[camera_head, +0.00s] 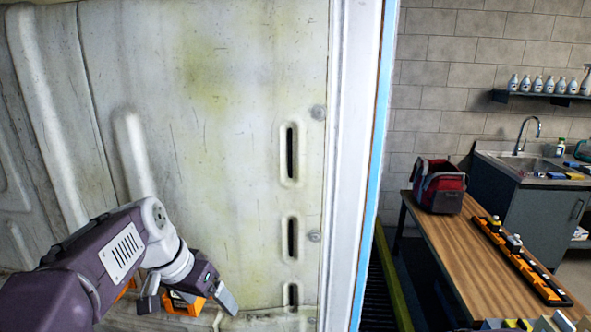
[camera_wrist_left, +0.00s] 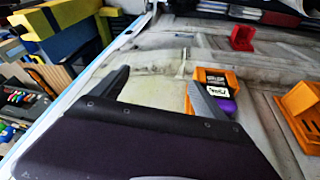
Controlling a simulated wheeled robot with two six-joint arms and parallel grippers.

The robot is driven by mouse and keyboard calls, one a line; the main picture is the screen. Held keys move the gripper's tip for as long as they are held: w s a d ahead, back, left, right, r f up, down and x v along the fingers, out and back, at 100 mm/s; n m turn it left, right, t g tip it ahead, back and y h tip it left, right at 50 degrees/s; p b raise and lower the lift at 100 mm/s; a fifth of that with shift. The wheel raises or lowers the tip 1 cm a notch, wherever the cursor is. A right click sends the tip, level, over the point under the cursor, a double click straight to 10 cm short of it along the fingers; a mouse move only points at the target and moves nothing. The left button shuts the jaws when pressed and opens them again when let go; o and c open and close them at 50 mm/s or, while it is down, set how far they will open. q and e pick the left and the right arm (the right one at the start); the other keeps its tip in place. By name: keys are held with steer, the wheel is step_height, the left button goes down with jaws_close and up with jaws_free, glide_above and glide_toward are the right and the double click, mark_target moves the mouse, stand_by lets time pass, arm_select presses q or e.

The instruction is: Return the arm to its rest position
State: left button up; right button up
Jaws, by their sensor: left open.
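My left arm comes in from the lower left in the camera_head view. Its gripper (camera_head: 188,300) points down at the foot of the worn white panel (camera_head: 220,140). The left wrist view shows its two dark fingers spread apart, with nothing between the tips (camera_wrist_left: 155,72). An orange holder (camera_head: 183,306) shows just behind the fingers in the camera_head view, partly hidden by the gripper. In the left wrist view this orange holder (camera_wrist_left: 233,74) is right of the right finger, with a black, white-labelled item and a purple part at it. My right gripper is in neither view.
A red part (camera_wrist_left: 242,38) and another orange holder (camera_wrist_left: 300,108) lie further right in the left wrist view. A white post (camera_head: 345,160) edges the panel. Beyond it are a wooden workbench (camera_head: 455,240) with a red bag (camera_head: 439,186), and a sink (camera_head: 530,165).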

arm_select(q)
steer(key=s+f+n+g+y+p, duration=0.1)
steer(key=s+f, duration=0.5)
steer(key=f, duration=0.2)
steer(key=s+d+f+n+g+y+p, duration=0.1)
steer(key=s+f+n, duration=0.1)
steer(key=s+f, duration=0.3)
steer(key=shift+s+d+f+p, duration=0.3)
steer(key=shift+s+f, duration=0.05)
steer(key=shift+f, duration=1.35)
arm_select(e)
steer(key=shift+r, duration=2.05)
